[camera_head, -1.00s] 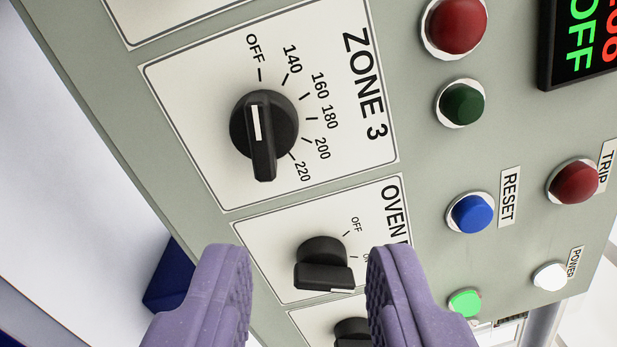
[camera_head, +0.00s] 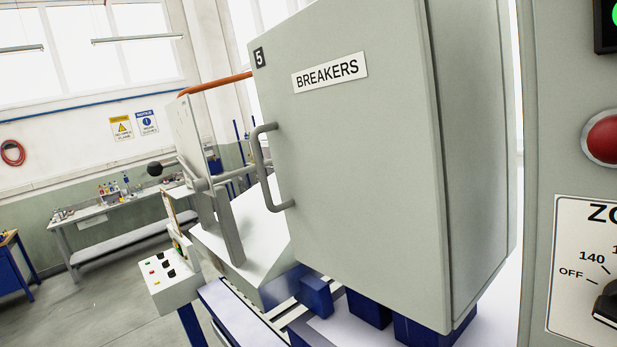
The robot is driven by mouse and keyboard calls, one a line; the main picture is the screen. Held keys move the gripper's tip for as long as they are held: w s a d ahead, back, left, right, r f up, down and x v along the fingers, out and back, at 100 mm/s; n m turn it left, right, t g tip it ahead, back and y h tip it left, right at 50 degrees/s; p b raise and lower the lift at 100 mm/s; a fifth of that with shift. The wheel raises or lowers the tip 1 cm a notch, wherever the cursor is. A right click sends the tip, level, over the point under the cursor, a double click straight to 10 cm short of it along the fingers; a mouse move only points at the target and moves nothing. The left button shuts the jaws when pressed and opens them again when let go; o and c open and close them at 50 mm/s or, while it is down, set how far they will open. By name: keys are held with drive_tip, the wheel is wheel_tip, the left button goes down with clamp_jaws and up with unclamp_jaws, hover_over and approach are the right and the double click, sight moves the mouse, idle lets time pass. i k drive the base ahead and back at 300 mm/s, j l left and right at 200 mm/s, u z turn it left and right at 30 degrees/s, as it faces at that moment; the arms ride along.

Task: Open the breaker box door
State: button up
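The breaker box (camera_head: 478,150) is a grey-green cabinet in the middle right of the view. Its door (camera_head: 365,190) carries a white BREAKERS label (camera_head: 330,72) and a black tag with the number 5. The door looks shut. A grey bar handle (camera_head: 264,168) stands out from the door's left edge, and nothing is touching it. My gripper is out of the picture now, so its fingers and their distance from the handle cannot be seen.
A control panel (camera_head: 570,150) with a red button (camera_head: 605,138) and a dial stands close on the right. Behind the box's left side are a lever with a black knob (camera_head: 155,169) and a small button box (camera_head: 170,285). Blue blocks (camera_head: 316,292) sit below the box. Open floor lies at left.

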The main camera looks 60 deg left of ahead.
sight(346, 95)
drive_tip(key=u, duration=1.05)
